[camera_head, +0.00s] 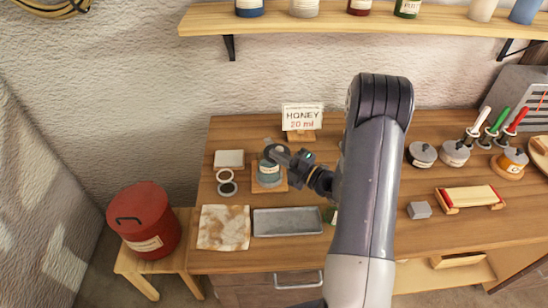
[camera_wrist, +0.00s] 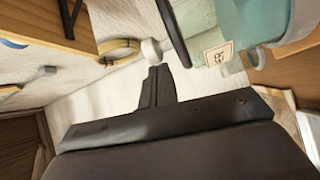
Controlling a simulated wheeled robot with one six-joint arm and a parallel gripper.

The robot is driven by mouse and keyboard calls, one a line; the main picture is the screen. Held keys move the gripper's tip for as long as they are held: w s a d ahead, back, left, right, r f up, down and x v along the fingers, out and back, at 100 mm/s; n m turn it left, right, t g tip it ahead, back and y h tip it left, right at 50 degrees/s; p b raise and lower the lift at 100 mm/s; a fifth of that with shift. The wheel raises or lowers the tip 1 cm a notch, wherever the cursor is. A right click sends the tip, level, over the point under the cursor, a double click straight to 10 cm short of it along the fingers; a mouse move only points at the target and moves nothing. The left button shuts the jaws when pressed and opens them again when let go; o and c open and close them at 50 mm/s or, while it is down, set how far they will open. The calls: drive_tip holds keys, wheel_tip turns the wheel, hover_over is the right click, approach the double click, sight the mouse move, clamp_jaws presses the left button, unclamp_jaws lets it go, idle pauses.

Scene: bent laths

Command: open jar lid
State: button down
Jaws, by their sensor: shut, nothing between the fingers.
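The jar (camera_head: 268,174) is blue-green with a pale label and stands upright on a small wooden board. It also shows at the upper right of the wrist view (camera_wrist: 265,20), cut off by the frame. A dark round lid (camera_head: 277,152) is at its top. In the wrist view the lid (camera_wrist: 174,34) is nearly edge-on, with a pale knob (camera_wrist: 151,48). My gripper (camera_head: 288,155) is shut and empty at the lid, from the right. In the wrist view its fingertips (camera_wrist: 155,70) are close to the knob; I cannot tell whether they touch it.
A honey sign (camera_head: 302,117) stands behind the jar. A metal tray (camera_head: 288,222) and a stained cloth (camera_head: 223,227) lie in front. Several lidded pots, including one (camera_head: 422,155), stand at the right. A shelf (camera_head: 330,18) hangs above.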

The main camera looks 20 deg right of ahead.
sight(282, 150)
drive_tip(key=shift+d, duration=0.2)
drive_tip(key=shift+w+d, duration=0.15)
drive_tip(key=shift+d, duration=0.55)
drive_tip(key=shift+w+d, duration=0.15)
drive_tip(key=shift+d, duration=0.55)
